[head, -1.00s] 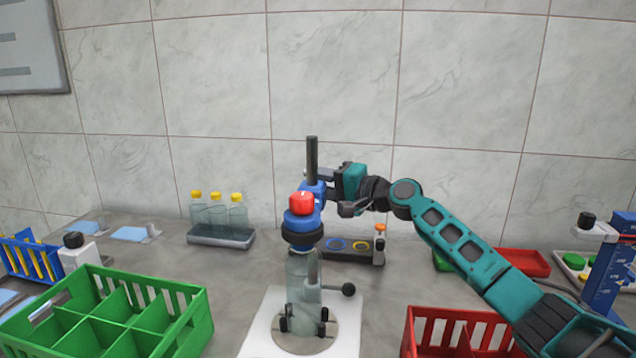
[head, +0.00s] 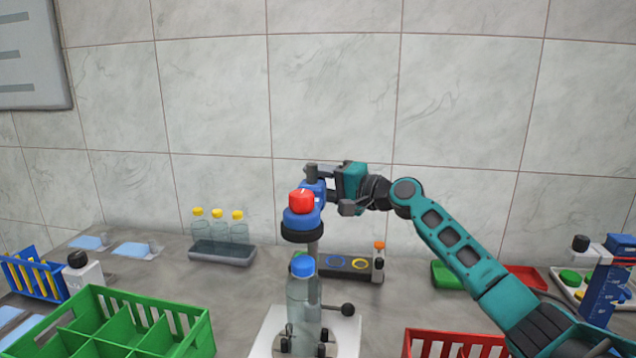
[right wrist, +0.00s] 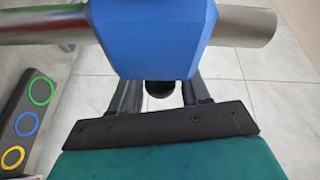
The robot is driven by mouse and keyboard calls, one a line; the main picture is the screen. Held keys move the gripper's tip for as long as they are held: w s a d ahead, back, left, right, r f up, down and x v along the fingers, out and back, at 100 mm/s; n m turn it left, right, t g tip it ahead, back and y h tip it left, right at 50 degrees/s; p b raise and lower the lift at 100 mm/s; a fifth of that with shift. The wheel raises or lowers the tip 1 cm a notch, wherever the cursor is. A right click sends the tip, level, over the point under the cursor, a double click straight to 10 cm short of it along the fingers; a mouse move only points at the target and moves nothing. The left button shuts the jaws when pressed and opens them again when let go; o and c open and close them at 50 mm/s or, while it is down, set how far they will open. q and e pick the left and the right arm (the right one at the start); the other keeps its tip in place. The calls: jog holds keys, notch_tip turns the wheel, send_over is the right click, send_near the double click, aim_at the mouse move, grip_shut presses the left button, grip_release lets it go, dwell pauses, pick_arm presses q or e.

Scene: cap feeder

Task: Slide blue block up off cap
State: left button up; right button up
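The blue block (head: 300,222), with a red button (head: 301,201) on top and a black ring below, sits high on the upright metal post (head: 314,258). A clear bottle (head: 302,300) with a blue cap (head: 302,266) stands upright beneath it in the stand. A visible gap separates the ring from the cap. My right gripper (head: 328,190) is shut on the block from behind and to its right. In the right wrist view the block's blue body (right wrist: 155,40) sits at the fingers, with the metal post through it. My left gripper is not in view.
A green divided crate (head: 125,330) stands front left and a red crate (head: 460,340) front right. Several yellow-capped bottles stand in a grey tray (head: 222,254) behind. A dark holder with coloured rings (head: 350,264) lies behind the post.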

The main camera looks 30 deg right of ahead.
jog(key=shift+o, duration=0.8)
jog(key=shift+s, duration=0.15)
jog(key=b+v, duration=0.2)
jog(key=v, duration=1)
jog(key=shift+s, duration=0.25)
jog(key=shift+d+f, duration=0.1)
